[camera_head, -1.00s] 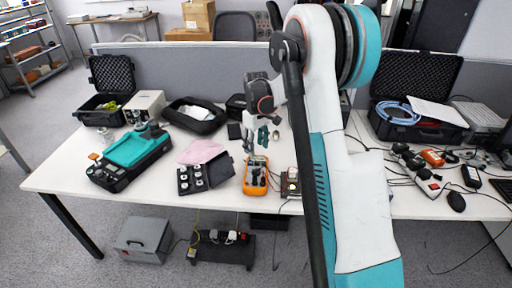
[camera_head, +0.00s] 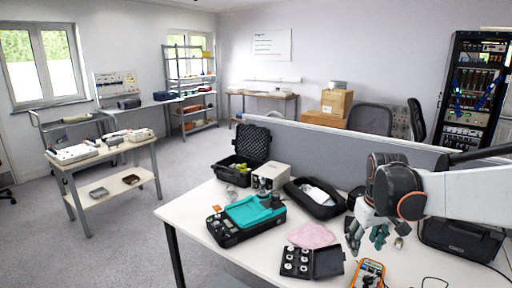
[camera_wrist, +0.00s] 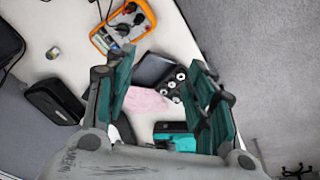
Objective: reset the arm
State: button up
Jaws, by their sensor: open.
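My gripper (camera_head: 367,236) hangs over the right part of the white table (camera_head: 190,206), with my arm reaching in from the right edge. In the wrist view its two teal fingers (camera_wrist: 162,78) are spread apart with nothing between them. The orange multimeter (camera_head: 369,273) lies below, near the front edge of the head view; it also shows at the top of the wrist view (camera_wrist: 121,24). The small open black case with round pieces (camera_head: 296,262) and the pink cloth (camera_head: 311,236) lie left of my gripper.
A teal and black instrument (camera_head: 247,220), a beige box (camera_head: 271,176), an open black case (camera_head: 253,144) and a black pouch (camera_head: 315,198) stand on the table's left. A grey partition (camera_head: 330,143) runs behind. A cart (camera_head: 100,157) stands left across open floor.

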jog(key=s+a+r+m+t, duration=0.1)
jog(key=s+a, duration=0.3)
jog(key=s, duration=0.6)
jog(key=s+a+r+m+t, duration=0.1)
jog(key=s+a+t, duration=0.3)
jog(key=s, duration=0.7)
jog(key=shift+a+r, duration=0.5)
jog(key=shift+r, duration=0.1)
